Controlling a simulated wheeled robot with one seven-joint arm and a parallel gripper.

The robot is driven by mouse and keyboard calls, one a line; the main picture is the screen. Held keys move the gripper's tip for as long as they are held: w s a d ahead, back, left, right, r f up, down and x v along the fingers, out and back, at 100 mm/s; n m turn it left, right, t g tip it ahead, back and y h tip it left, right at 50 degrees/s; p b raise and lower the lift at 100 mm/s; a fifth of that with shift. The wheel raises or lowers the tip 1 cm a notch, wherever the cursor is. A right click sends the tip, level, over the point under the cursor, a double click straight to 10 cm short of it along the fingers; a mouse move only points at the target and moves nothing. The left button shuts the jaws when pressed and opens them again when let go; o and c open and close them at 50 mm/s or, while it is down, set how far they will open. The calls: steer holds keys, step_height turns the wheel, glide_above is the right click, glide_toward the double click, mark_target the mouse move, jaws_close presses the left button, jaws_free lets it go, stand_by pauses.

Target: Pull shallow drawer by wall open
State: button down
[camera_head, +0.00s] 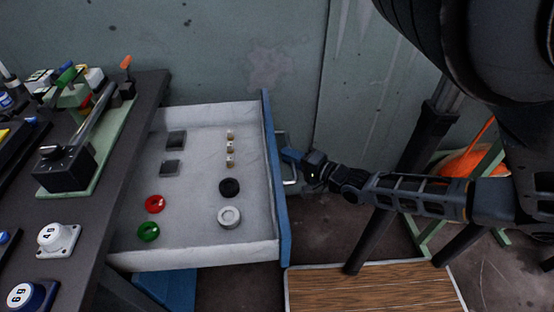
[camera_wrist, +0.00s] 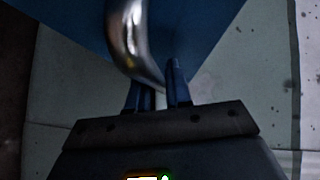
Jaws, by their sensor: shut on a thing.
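The shallow drawer (camera_head: 190,256) stands pulled out from under the dark workbench, with a pale inside and a blue front panel (camera_head: 275,185). Its metal handle (camera_head: 291,170) is on the outer face of that panel. My gripper (camera_head: 289,156) reaches in from the right and is shut on the handle. In the wrist view the shiny curved handle (camera_wrist: 127,40) runs down to between my blue fingertips (camera_wrist: 161,85), in front of the blue panel (camera_wrist: 205,30). The exact contact is partly hidden.
The workbench (camera_head: 118,160) carries devices at left. A wooden board (camera_head: 375,290) lies low at front right. The wall (camera_head: 215,60) is behind.

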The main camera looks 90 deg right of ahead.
steer(key=shift+s, duration=0.65)
steer(key=c, duration=1.1)
jaws_free()
steer(key=shift+c, duration=0.2)
steer(key=v, duration=0.7)
steer(key=shift+s+a+b, duration=0.25)
steer(key=shift+s+b, duration=0.05)
steer(key=shift+b, duration=0.1)
